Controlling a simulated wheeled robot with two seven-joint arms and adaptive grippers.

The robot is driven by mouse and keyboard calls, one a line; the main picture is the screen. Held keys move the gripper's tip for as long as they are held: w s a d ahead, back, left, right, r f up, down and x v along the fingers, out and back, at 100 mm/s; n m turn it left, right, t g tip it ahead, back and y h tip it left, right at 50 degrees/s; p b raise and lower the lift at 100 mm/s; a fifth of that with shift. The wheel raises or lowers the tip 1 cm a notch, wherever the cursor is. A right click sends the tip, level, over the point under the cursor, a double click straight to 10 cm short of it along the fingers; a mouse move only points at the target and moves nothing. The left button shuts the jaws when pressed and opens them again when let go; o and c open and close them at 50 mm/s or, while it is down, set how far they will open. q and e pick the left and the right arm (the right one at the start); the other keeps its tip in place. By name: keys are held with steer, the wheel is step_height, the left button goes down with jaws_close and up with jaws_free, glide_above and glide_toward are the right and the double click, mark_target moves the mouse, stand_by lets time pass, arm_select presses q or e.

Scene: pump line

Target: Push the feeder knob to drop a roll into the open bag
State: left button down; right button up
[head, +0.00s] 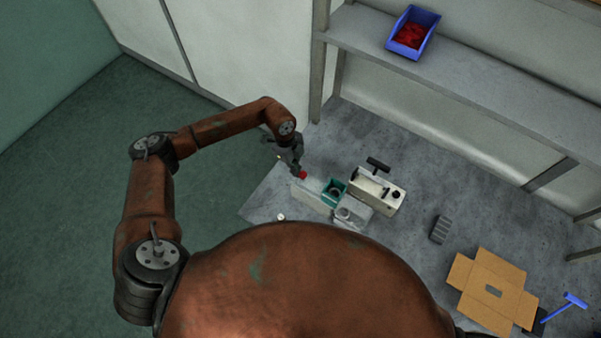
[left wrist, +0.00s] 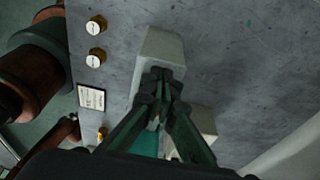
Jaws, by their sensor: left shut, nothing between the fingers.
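In the head view a small red knob (head: 302,174) sits at the left end of the pale feeder (head: 312,197) on the grey table. My left gripper (head: 299,168) is shut and empty, its tips right by the knob; I cannot tell whether they touch. In the left wrist view the shut fingers (left wrist: 160,80) point over a pale grey block (left wrist: 163,48), and the red knob does not show. A teal holder (head: 335,190) stands at the feeder's right end, beside a pale grey piece (head: 351,212) that may be the bag. No roll can be made out.
A white box with a black handle (head: 377,190) stands right of the feeder. A dark grey block (head: 440,229), an open cardboard box (head: 490,286) and a blue tool (head: 565,306) lie farther right. A blue bin (head: 413,30) of red items sits on the shelf (head: 480,75).

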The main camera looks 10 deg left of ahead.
arm_select(q)
steer(key=shift+w+a, duration=0.25)
steer(key=shift+a, duration=0.45)
steer(key=shift+w+a, duration=0.3)
steer(key=shift+a, duration=0.45)
steer(key=shift+w+a, duration=0.25)
steer(key=shift+a, duration=0.45)
steer(key=shift+r, duration=0.1)
step_height(320, 180, up, 8)
steer(key=p, duration=0.5)
